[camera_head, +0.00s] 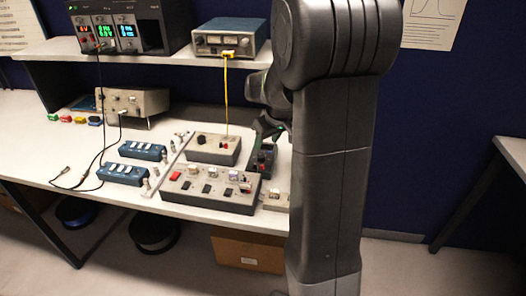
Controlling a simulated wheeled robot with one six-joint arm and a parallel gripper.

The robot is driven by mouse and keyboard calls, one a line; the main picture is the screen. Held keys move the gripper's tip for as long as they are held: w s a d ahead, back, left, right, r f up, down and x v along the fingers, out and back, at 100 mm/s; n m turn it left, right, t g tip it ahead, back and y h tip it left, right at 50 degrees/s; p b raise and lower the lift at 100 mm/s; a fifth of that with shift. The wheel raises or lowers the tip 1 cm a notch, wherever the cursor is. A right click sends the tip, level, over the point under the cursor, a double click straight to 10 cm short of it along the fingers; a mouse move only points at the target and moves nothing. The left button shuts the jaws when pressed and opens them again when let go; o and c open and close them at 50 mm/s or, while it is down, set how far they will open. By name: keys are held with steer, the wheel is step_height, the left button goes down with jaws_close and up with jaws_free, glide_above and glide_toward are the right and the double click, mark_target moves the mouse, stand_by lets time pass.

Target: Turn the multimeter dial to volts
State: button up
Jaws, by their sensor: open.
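A small dark device (264,161), which looks like the multimeter, stands on the white bench just right of a grey box with knobs. It is small in the view and partly hidden by my arm, so I cannot make out its dial or setting. My gripper (264,130) is open, its dark fingers pointing down just above or at the top of the device. I cannot tell whether they touch it. My large grey arm covers the area to the right.
A grey knob box (213,148) and a wide switch panel (209,190) crowd the device. Blue switch strips (122,174) lie further left. A yellow cable (226,95) hangs from the shelf instrument (232,38). The bench's left front (30,165) is mostly clear.

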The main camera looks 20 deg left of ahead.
mark_target(261, 155)
steer(key=x, duration=0.7)
steer(key=shift+w+a+f+p, duration=0.1)
steer(key=shift+w+f+p, duration=0.05)
steer(key=shift+f+p, duration=0.2)
steer(key=shift+c, duration=0.5)
steer(key=c, duration=0.9)
